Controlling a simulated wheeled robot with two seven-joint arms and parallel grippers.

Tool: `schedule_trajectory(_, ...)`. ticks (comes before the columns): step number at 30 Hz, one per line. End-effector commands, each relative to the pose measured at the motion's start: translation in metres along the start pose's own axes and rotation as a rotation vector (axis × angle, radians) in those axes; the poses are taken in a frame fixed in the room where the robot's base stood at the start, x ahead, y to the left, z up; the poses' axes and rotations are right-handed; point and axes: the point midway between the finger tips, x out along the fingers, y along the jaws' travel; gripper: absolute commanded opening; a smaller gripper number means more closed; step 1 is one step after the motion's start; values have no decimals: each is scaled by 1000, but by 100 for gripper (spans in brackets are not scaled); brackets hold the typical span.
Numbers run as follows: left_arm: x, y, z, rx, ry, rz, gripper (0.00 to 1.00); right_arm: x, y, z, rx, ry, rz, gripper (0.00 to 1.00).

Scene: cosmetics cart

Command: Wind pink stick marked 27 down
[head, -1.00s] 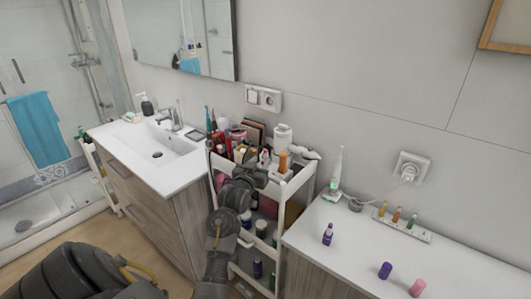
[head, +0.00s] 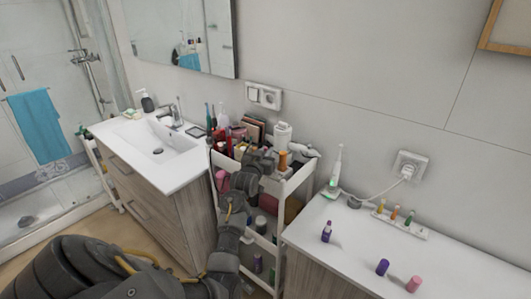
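No stick with a readable 27 shows, so I cannot tell which one is the pink stick. Small reddish and pink items (head: 222,147) stand crowded on the left of the cart's top tray. A pink cap (head: 413,284) stands on the right counter beside a purple cap (head: 382,267). My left gripper (head: 270,162) is over the front of the cart's top tray, close to an orange-capped item (head: 283,160). Its fingers are too small and dark to tell whether they are open or hold something. My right gripper is out of view.
The white cart (head: 294,184) stands between the sink cabinet (head: 170,195) and the right counter (head: 350,250). The counter holds a purple bottle (head: 327,231), an electric toothbrush (head: 334,175) and a white rack (head: 402,224) with several small coloured sticks. A wall rises behind the cart.

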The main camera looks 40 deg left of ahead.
Motion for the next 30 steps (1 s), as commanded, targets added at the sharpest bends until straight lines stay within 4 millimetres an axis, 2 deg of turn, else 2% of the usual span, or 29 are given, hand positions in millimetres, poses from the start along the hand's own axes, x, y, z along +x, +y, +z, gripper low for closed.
schedule_trajectory(8, 1, -2, -1, 6, 3, 28, 0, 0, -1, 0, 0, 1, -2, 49)
schedule_trajectory(21, 1, -1, 1, 4, 0, 376, 0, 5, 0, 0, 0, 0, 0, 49)
schedule_trajectory(30, 0, 0, 0, -1, 0, 399, 0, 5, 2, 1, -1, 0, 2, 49)
